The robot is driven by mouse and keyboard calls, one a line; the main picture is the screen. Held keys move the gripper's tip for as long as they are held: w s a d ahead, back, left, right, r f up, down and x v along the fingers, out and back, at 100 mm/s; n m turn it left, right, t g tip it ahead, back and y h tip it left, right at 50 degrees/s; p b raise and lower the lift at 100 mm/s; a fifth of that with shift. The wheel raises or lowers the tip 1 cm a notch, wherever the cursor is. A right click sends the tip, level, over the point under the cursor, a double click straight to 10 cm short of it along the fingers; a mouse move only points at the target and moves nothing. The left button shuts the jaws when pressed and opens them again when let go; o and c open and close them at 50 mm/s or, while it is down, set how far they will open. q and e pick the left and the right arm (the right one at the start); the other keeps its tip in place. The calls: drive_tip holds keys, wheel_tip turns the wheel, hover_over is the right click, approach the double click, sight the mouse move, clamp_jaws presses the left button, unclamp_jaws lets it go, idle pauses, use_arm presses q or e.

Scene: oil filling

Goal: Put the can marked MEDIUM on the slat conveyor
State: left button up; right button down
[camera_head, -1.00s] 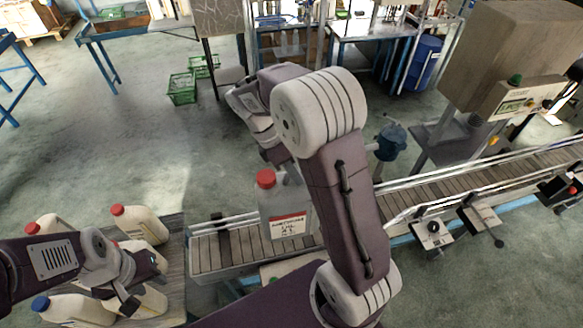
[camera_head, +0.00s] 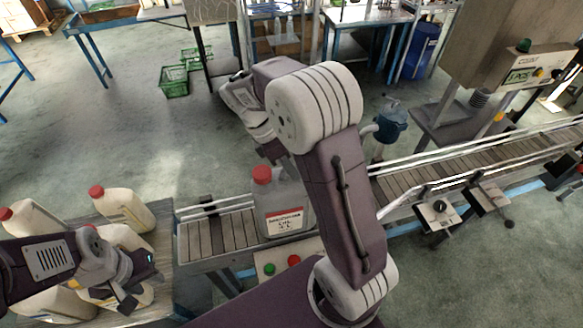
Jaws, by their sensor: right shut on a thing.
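A grey translucent can with a red cap (camera_head: 283,207) is upright at the left end of the slat conveyor (camera_head: 212,238). Its white label faces me, but the print is too small to read surely. I cannot tell whether its base touches the slats. My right gripper (camera_head: 272,157) is shut on this can at its top, partly hidden behind my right arm. My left gripper (camera_head: 140,279) is open and empty, its fingers apart above cans on the side table. A cream can with a red cap (camera_head: 122,210) stands at that table's back.
The side table (camera_head: 165,275) holds several cans, partly covered by my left arm. A button panel (camera_head: 285,262) is on the conveyor's near side. Rails run along the belt. A blue container (camera_head: 390,122) stands behind the conveyor. Green crates (camera_head: 174,82) are on the floor.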

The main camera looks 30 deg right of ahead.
drive_tip(key=shift+w, duration=0.2)
drive_tip(key=shift+s, duration=0.1)
drive_tip(key=shift+s, duration=0.15)
drive_tip(key=shift+f, duration=0.45)
drive_tip(key=c, duration=1.3)
unclamp_jaws()
